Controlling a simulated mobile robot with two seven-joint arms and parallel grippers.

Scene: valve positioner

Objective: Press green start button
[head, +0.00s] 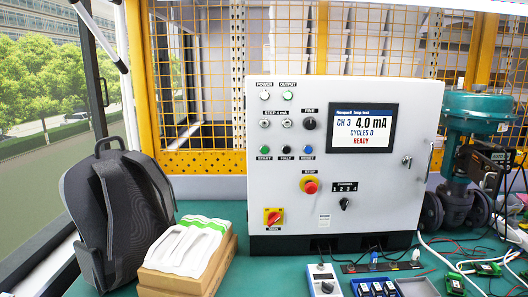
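The green START button (265,149) is at the left of a row of three buttons on the white control panel (267,200). Its label sits just below it. A black HALT button (287,149) and a blue RESET button (307,149) are to its right. The panel's screen (362,128) reads CH 3, 4.0 mA, CYCLES 0, READY. Nothing covers the START button. Neither of my grippers shows in the head view.
A red stop button (310,187) and a red-yellow main switch (273,217) are lower on the panel. A black backpack (112,210) and a cardboard box (200,280) stand left. A teal valve actuator (478,108) stands right.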

